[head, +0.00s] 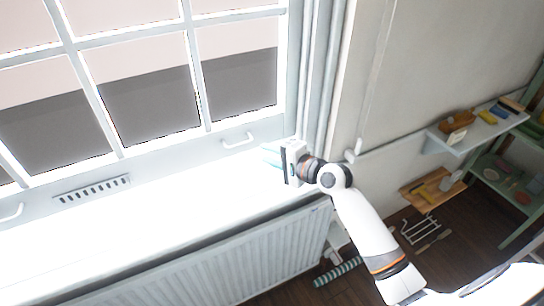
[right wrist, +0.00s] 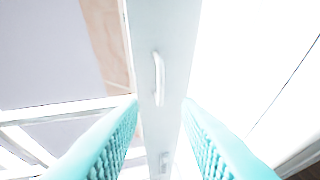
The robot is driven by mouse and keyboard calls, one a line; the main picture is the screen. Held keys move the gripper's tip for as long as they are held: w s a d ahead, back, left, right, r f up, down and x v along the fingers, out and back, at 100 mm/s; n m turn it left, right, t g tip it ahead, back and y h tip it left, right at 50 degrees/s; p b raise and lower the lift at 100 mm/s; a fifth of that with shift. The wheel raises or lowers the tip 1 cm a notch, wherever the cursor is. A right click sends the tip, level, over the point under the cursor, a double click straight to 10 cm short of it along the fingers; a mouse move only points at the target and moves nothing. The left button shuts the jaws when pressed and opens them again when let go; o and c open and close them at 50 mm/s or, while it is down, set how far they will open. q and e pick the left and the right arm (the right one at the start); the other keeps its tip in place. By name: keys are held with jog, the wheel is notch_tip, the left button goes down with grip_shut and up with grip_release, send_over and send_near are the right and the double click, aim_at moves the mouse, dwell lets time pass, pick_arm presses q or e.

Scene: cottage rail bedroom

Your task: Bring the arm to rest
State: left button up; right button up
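My right arm (head: 370,230) reaches up from the lower right in the head view. Its gripper (head: 270,154) is over the right end of the bright window sill, close to the window frame. In the right wrist view the two teal ribbed fingers (right wrist: 161,115) stand wide apart with nothing between them. A white sash handle (right wrist: 158,78) shows beyond the fingers, and it also shows on the window's lower rail in the head view (head: 238,140). The gripper looks apart from the handle. My left gripper is not in view.
The window (head: 140,85) stands behind the sill (head: 150,220), with a radiator (head: 220,265) below it. At the right are a wall shelf (head: 478,131) with small items, a lower green shelf unit (head: 505,185) and a wooden board (head: 433,188). The sill is bare.

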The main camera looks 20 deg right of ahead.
jog(key=shift+s, duration=0.25)
dwell(0.3)
